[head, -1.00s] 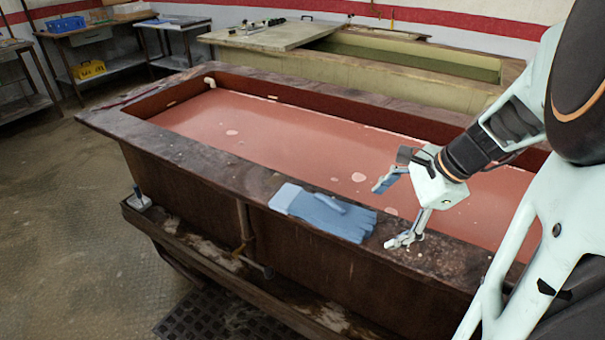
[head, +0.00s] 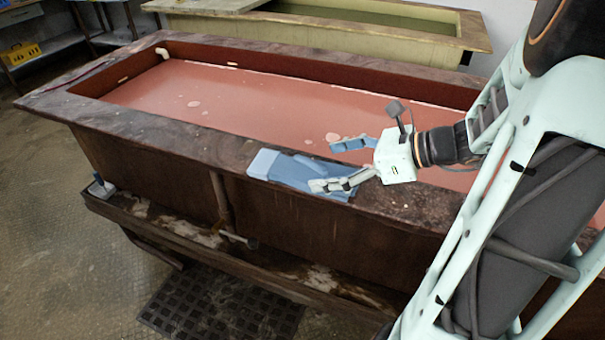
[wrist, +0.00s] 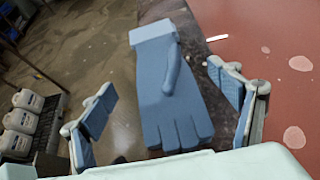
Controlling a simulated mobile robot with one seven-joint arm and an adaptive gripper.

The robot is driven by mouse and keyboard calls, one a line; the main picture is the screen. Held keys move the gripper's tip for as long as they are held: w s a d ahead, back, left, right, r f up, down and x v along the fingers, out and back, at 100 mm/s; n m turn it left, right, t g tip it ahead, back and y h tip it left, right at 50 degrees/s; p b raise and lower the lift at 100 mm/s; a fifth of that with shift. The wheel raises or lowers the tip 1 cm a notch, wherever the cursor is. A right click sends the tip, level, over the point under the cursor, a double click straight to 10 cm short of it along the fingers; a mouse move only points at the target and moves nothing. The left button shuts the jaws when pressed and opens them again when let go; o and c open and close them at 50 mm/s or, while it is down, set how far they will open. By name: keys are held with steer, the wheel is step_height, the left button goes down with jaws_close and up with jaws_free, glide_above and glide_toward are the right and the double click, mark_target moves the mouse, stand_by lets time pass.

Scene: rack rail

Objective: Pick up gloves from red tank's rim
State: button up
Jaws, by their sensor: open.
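The blue gloves (head: 285,168) lie flat on the near rim of the red tank (head: 150,122), with the pale cuff toward the left in the head view. My gripper (head: 335,165) is open, its fingers pointing left over the finger end of the gloves. One finger partly hides the gloves in the head view. In the wrist view the gloves (wrist: 175,95) lie ahead between the two spread fingers of my gripper (wrist: 165,92), fingers toward me and cuff away. The gripper is empty; whether a finger touches the gloves cannot be told.
Red liquid (head: 230,100) fills the tank just beyond the rim. A ledge (head: 180,232) runs along the tank's front, above a black floor mat (head: 220,305). White bottles (wrist: 22,120) show at the left in the wrist view. A pale green tank (head: 330,30) stands behind.

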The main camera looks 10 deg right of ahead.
mark_target(305, 169)
steer(key=shift+b+x, duration=0.55)
steer(key=shift+x, duration=2.6)
steer(key=shift+c, duration=0.6)
steer(key=c, duration=1.3)
